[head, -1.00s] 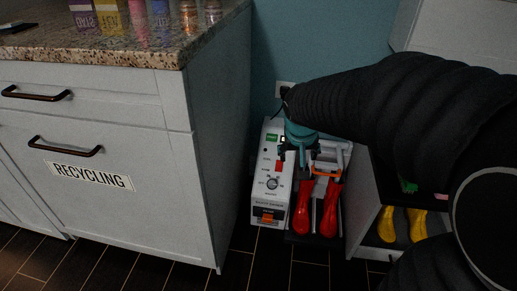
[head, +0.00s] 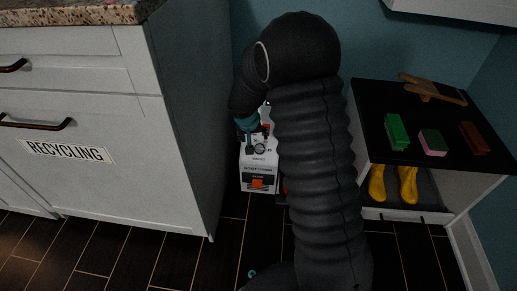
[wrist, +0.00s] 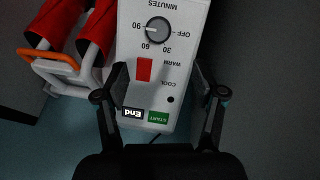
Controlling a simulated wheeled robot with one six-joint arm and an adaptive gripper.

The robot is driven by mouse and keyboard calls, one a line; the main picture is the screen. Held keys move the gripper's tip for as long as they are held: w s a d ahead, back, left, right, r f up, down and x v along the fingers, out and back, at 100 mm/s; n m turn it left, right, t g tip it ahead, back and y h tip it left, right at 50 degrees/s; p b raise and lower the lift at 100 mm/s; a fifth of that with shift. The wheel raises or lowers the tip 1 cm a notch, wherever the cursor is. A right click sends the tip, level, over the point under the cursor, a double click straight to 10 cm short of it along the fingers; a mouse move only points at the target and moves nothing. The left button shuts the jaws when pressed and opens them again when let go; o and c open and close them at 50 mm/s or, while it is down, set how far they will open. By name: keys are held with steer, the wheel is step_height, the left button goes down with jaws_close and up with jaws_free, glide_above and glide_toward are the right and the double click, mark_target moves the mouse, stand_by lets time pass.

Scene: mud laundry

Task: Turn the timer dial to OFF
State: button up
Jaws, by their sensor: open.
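The timer dial (wrist: 158,30) is a round dark knob on the white dryer's panel (wrist: 180,75). In the wrist view a pale mark on the dial points left, toward 90; OFF is printed to its right. In the head view the dial (head: 259,149) shows small, below my gripper (head: 256,130). In the wrist view my gripper (wrist: 161,78) is open and empty. Its fingertips are apart, one over the panel's left part, one near its right edge, on the START side of the dial. A red switch (wrist: 144,69) lies between them.
A green START button (wrist: 158,117) and black End label (wrist: 133,114) are at the panel's end. A white cabinet (head: 185,110) is close on the left.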

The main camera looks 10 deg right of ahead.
mark_target(259, 148)
steer(key=b+x, duration=0.1)
steer(key=x, duration=1.1)
steer(key=shift+d, duration=0.2)
steer(key=c, duration=1.1)
steer(key=shift+d, duration=0.1)
steer(key=shift+c, duration=0.2)
steer(key=shift+f, duration=0.1)
